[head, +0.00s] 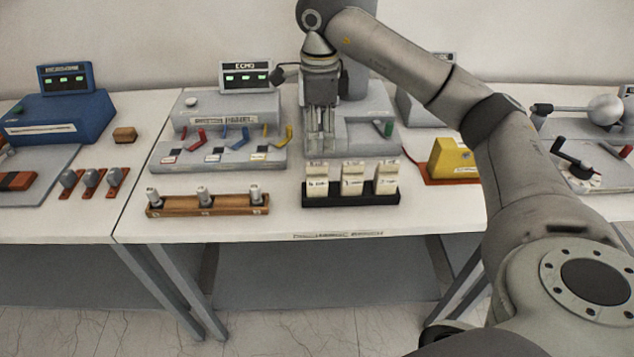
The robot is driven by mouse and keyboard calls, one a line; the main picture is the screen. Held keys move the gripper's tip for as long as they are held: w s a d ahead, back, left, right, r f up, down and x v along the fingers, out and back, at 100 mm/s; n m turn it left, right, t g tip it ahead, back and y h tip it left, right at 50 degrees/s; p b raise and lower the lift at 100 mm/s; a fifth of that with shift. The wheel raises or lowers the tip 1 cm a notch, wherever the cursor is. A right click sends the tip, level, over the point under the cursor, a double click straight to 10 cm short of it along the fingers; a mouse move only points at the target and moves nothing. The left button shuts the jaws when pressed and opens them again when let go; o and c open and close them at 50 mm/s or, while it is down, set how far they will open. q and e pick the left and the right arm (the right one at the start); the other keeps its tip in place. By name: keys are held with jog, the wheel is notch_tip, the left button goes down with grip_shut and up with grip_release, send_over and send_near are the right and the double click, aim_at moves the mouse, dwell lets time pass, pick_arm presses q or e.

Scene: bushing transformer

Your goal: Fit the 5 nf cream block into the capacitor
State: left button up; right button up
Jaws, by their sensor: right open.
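Three cream blocks stand upright side by side in a black rack: a left block (317,181), a middle block (353,181) and a right block (386,180). Their front labels are too small to read surely, so I cannot tell which is 5 nf. My right gripper (320,153) points down with its fingertips just above or behind the left block. It is open and holds nothing visible. Behind it is a grey apparatus (368,132) with a green handle, perhaps the capacitor, partly hidden by the gripper. My left gripper is out of view.
The black rack (352,202) stands near the table's front edge. A wooden rack (208,211) with metal pegs is to its left, a yellow block (453,158) to its right. The ECMO unit (228,110) stands behind left. The tabletop between the two racks is clear.

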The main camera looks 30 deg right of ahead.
aim_at(317, 164)
notch_tip(317, 164, down, 5)
jog(key=shift+r+p, duration=0.2)
jog(key=shift+p, duration=0.2)
jog(key=f+p, duration=0.1)
jog(key=f, duration=0.1)
jog(key=f+p, duration=0.1)
jog(key=f, duration=0.2)
jog(key=shift+w+a, duration=0.1)
jog(key=shift+w, duration=0.1)
jog(key=shift+f, duration=0.15)
grip_shut()
